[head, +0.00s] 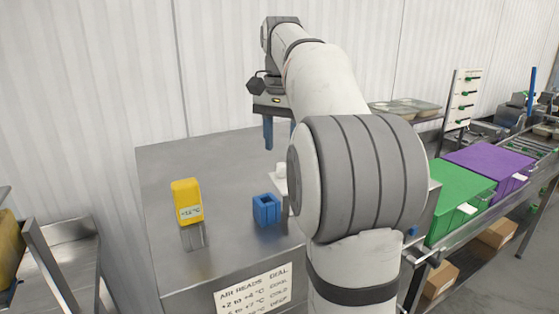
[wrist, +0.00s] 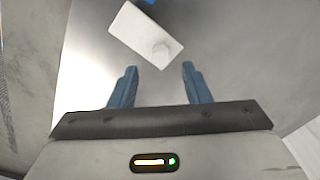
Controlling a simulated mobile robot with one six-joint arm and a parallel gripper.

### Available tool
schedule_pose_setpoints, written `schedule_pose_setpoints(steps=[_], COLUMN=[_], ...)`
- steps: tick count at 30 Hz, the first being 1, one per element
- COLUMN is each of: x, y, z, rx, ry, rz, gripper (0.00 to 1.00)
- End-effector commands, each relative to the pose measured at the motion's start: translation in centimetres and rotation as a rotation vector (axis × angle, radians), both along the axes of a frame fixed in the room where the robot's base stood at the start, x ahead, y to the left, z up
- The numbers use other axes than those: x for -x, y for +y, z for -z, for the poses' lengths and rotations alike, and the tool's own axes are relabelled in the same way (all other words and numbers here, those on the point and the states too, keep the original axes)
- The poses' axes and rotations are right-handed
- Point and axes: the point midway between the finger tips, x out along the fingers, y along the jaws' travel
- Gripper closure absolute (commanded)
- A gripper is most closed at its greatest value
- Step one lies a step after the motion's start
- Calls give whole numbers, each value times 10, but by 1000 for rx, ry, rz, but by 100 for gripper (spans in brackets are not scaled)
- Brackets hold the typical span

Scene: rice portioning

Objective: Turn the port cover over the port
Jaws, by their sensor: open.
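A white rectangular plate with a round knob, which looks like the port cover (wrist: 138,29), lies tilted at the top of the wrist view. In the head view only a small part of the white cover (head: 281,178) shows beside my arm. I cannot make out the port itself. My gripper (head: 281,133) is open and empty above the steel worktop, with its blue fingers pointing down. In the wrist view my gripper (wrist: 159,68) has its fingertips apart, just short of the plate's knob end and not around it.
A blue open-topped block (head: 266,210) stands on the steel worktop (head: 165,160) beside the white part. A yellow temperature reader (head: 187,200) stands to its left. A printed dial sign (head: 256,292) is at the front. Green (head: 458,190) and purple (head: 490,160) crates are at right.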

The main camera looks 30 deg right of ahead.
Motion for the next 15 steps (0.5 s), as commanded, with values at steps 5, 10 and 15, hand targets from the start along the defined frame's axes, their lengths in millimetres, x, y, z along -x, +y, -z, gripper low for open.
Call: schedule_pose_setpoints(steps=[5,10,15], x=[1,1,1], y=[0,0,0], z=[29,44,48], rx=[-1,0,0], ry=[2,0,-1], rz=[-1,0,0], gripper=[57,57,57])
